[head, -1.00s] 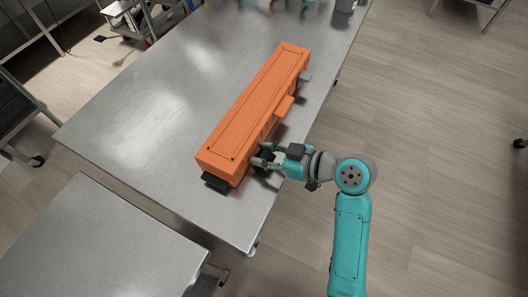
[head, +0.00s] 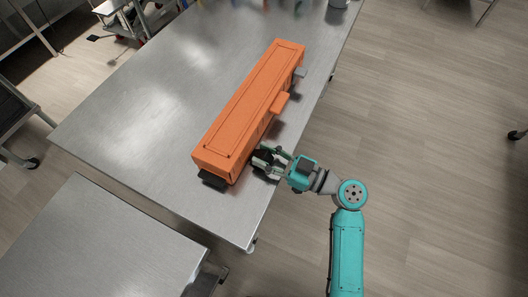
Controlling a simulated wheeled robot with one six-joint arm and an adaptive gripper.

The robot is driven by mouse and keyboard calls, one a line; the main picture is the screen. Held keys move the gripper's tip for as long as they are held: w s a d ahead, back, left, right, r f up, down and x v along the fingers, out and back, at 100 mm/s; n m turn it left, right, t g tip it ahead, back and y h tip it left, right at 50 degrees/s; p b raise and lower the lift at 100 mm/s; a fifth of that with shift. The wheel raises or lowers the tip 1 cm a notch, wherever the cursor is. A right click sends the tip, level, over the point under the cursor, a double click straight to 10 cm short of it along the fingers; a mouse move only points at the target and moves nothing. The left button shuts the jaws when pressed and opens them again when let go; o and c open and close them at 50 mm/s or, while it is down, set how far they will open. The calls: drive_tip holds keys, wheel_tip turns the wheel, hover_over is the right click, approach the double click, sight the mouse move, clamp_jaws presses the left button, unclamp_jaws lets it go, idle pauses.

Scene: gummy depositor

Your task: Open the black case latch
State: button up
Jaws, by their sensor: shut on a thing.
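A long orange case (head: 250,105) lies on the steel table, running from lower left to upper right. A black latch (head: 264,161) is on its right long side, near the close end. My gripper (head: 266,164) is at this latch, its fingers shut on it. The fingers partly hide the latch, so its exact angle cannot be told. A second dark latch (head: 296,92) shows on the same side near the far end. An orange handle (head: 279,103) stands out between them. A black part (head: 212,179) juts from the near end.
The steel table (head: 130,130) is clear to the left of the case. A second steel table (head: 95,245) stands at the lower left, with a gap between. A grey container (head: 339,3) is at the far table edge. Open floor (head: 430,130) lies to the right.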

drive_tip(key=shift+d+f+y, duration=0.1)
drive_tip(key=shift+f+y, duration=0.05)
drive_tip(key=shift+y, duration=0.25)
drive_tip(key=o, duration=1.2)
drive_tip(key=shift+c, duration=0.2)
drive_tip(key=v, duration=1.2)
drive_tip(key=shift+s+f, duration=0.1)
